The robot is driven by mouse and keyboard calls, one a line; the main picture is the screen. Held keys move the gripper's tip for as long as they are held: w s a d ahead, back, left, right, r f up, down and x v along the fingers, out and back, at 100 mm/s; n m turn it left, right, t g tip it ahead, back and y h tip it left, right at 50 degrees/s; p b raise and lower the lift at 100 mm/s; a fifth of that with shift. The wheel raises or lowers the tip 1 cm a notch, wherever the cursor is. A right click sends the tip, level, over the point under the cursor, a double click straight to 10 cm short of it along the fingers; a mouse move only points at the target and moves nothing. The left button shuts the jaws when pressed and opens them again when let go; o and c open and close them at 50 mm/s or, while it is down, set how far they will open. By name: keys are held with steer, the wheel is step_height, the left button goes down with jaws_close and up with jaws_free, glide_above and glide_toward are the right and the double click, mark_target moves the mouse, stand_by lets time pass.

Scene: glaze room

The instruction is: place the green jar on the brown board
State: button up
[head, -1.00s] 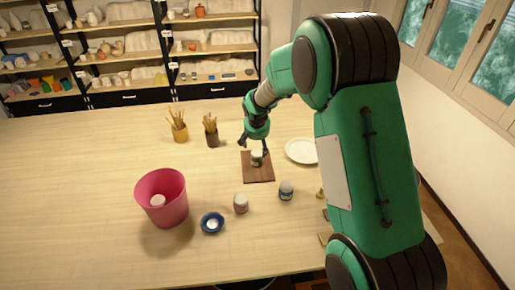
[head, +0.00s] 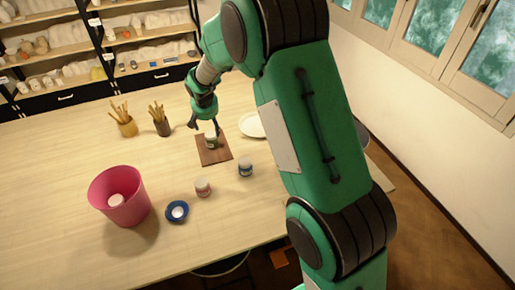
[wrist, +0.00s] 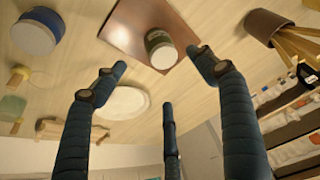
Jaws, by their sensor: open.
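The green jar (head: 212,142), with a pale lid and dark greenish band, stands upright on the brown board (head: 205,158). In the wrist view the jar (wrist: 160,50) stands on bare board (wrist: 125,28), inside its edges but near one of them. My gripper (head: 204,124) is just above the jar, pointing down at it. In the wrist view my gripper's fingers (wrist: 154,72) are spread, with a clear gap between them and the jar. Nothing is held.
A white plate (head: 252,125) lies right of the board. A blue-banded jar (head: 246,169), a pinkish jar (head: 203,188) and a blue bowl (head: 177,212) stand in front. A pink bucket (head: 119,198) is at left. Two brush pots (head: 126,126) (head: 162,127) stand behind.

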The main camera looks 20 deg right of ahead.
steer(key=s+d+r, duration=0.3)
steer(key=s+r, duration=0.8)
steer(key=s, duration=0.1)
steer(key=s+d+r, duration=0.4)
steer(key=s+r, duration=0.8)
steer(key=s+d+r, duration=0.1)
steer(key=s, duration=1.3)
steer(key=s+d+r+n+t, duration=0.1)
steer(key=s, duration=1.3)
steer(key=shift+r+y, duration=0.3)
step_height(320, 180, down, 6)
steer(key=b, duration=0.6)
